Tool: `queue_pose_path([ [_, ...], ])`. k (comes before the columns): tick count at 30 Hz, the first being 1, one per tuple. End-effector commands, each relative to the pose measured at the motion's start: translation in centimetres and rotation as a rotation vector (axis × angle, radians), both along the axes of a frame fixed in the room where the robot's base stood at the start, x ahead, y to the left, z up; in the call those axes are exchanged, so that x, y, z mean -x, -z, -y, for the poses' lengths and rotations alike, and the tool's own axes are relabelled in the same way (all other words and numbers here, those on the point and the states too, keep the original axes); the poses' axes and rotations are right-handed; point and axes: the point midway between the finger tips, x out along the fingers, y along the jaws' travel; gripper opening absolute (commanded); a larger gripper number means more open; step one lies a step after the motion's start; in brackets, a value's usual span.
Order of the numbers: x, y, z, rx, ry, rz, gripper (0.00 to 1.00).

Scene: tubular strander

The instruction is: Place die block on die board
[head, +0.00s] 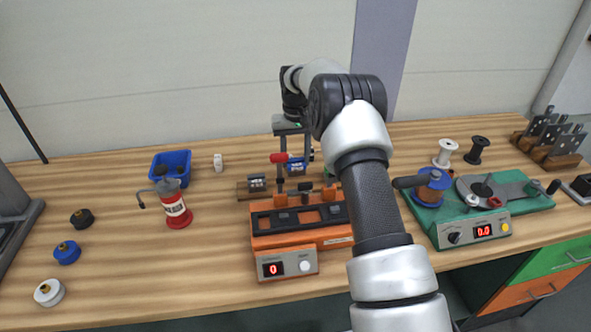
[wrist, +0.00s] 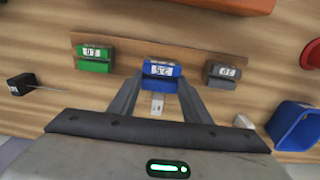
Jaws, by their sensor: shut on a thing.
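The die board (wrist: 125,47) is a wooden strip on the bench, also seen in the head view (head: 243,194). A green die block (wrist: 95,58) marked 1.0 and a grey die block (wrist: 222,74) stand on it at either side. My gripper (wrist: 162,82) is shut on a blue die block (wrist: 162,72) marked 2.5, between those two. In the head view the blue block (head: 296,166) shows between my fingers, slightly higher in the picture than the grey block (head: 257,184). I cannot tell whether it touches the board. My arm partly hides the green block.
An orange device (head: 285,240) stands in front of the board. A blue bin (head: 172,163), a white bottle (head: 218,163) and a red canister (head: 176,208) are to its left. A green machine (head: 475,232) with spools is at right.

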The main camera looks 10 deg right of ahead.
Motion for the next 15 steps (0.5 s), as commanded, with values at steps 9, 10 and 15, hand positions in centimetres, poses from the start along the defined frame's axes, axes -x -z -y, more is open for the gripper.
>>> queue_pose_path([
  [9,0.0,4.2,0.0,-0.001,0.0,0.001,0.03],
  [10,0.0,4.3,0.0,-0.001,0.0,0.002,0.03],
  [15,-0.1,4.3,0.0,-0.001,0.0,0.003,0.03],
])
